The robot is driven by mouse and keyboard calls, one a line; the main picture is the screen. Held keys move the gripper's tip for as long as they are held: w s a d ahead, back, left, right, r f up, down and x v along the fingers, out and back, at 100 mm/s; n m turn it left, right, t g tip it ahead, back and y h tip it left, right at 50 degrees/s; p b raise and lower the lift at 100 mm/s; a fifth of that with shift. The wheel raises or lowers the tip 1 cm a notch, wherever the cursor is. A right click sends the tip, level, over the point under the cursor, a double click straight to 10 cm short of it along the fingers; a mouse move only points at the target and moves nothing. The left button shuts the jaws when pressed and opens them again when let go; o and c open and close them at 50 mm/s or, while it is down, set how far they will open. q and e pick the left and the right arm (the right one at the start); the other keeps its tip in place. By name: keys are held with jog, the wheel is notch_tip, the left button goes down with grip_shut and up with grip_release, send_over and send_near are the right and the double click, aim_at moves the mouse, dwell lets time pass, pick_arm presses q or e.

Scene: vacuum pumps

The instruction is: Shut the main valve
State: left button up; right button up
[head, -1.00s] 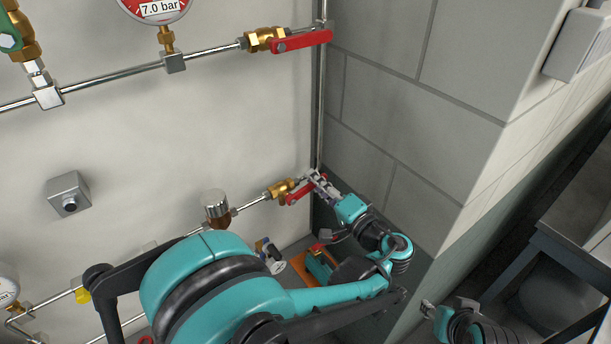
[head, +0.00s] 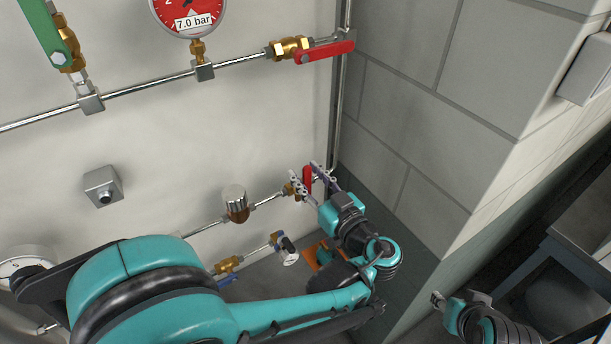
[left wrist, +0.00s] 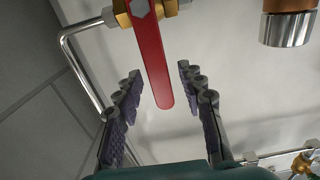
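A brass valve with a red lever (head: 307,180) sits at the right end of the lower pipe, by the corner. Its lever stands across the pipe. In the left wrist view the red lever (left wrist: 154,60) hangs from the brass body (left wrist: 140,10) between my fingers, with gaps on both sides. My left gripper (head: 305,168) is open around the lever; it also shows in the left wrist view (left wrist: 159,72). My right gripper (head: 458,297) is low at the right, away from the valves, and its opening is unclear. I cannot tell from labels which valve is the main one.
Another red-lever valve (head: 325,52) is on the upper pipe, its lever along the pipe. A gauge (head: 188,14) reads 7.0 bar. A green-handled valve (head: 50,40) is at upper left. A grey wall corner stands close right of my left gripper. A silver-capped fitting (head: 235,204) is on the lower pipe.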

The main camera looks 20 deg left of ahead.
pick_arm(q)
jog(key=shift+v, duration=1.05)
jog(key=v, duration=0.6)
jog(key=shift+b, duration=0.3)
dwell(0.3)
